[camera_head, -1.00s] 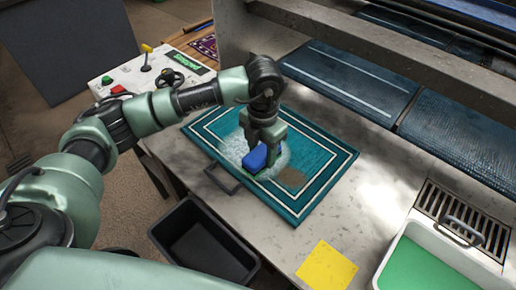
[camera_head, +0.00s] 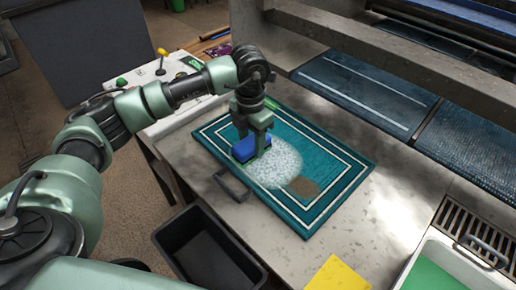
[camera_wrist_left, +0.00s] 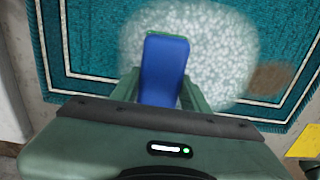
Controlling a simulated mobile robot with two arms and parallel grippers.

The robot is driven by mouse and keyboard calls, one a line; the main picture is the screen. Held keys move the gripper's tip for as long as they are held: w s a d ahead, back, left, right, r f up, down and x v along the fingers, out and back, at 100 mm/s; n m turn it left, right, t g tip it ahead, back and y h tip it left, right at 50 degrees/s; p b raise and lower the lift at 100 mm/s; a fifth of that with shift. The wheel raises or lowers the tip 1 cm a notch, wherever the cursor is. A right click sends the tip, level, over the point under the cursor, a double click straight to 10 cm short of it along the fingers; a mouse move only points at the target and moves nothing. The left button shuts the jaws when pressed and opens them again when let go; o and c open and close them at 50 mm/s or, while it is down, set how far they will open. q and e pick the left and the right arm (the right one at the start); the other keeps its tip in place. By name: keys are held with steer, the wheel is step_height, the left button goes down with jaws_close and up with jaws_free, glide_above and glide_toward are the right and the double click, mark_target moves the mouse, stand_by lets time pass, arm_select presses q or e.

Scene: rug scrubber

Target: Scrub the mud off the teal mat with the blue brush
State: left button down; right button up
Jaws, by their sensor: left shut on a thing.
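The teal mat (camera_head: 322,158) with white border lines lies flat on the grey worktop. A patch of white foam (camera_head: 279,168) covers its middle, and a brown mud spot (camera_head: 303,187) shows at the foam's right edge. The mud (camera_wrist_left: 270,78) also shows in the left wrist view, right of the foam (camera_wrist_left: 222,62). My left gripper (camera_head: 252,146) is shut on the blue brush (camera_head: 243,149), which is down at the left part of the mat, at the foam's left edge. The brush (camera_wrist_left: 165,70) sits between the fingers in the wrist view. My right gripper is not seen.
A black bin (camera_head: 205,250) stands below the worktop's front edge. A yellow cloth (camera_head: 338,276) and a white tub with green liquid (camera_head: 440,275) are at the lower right, near a drain grate. Dark mats (camera_head: 367,92) lie behind, under a concrete beam.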

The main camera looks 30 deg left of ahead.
mark_target(273, 172)
arm_select(q)
steer(key=shift+s+d, duration=0.25)
steer(key=shift+d, duration=0.4)
steer(key=shift+s+d, duration=0.2)
steer(key=shift+d, duration=0.4)
steer(key=shift+s+d, duration=0.25)
steer(key=shift+d, duration=0.4)
steer(key=shift+s+d+f, duration=0.1)
steer(key=shift+s+d, duration=0.25)
steer(key=shift+d, duration=0.5)
steer(key=shift+s+d+f, duration=0.1)
steer(key=shift+s+d, duration=0.2)
steer(key=shift+d, duration=0.5)
steer(key=shift+s+d, duration=0.2)
steer(key=shift+d, duration=0.1)
step_height(273, 172, up, 4)
steer(key=shift+w+p, duration=0.15)
steer(key=shift+p, duration=1.05)
steer(key=shift+r, duration=0.35)
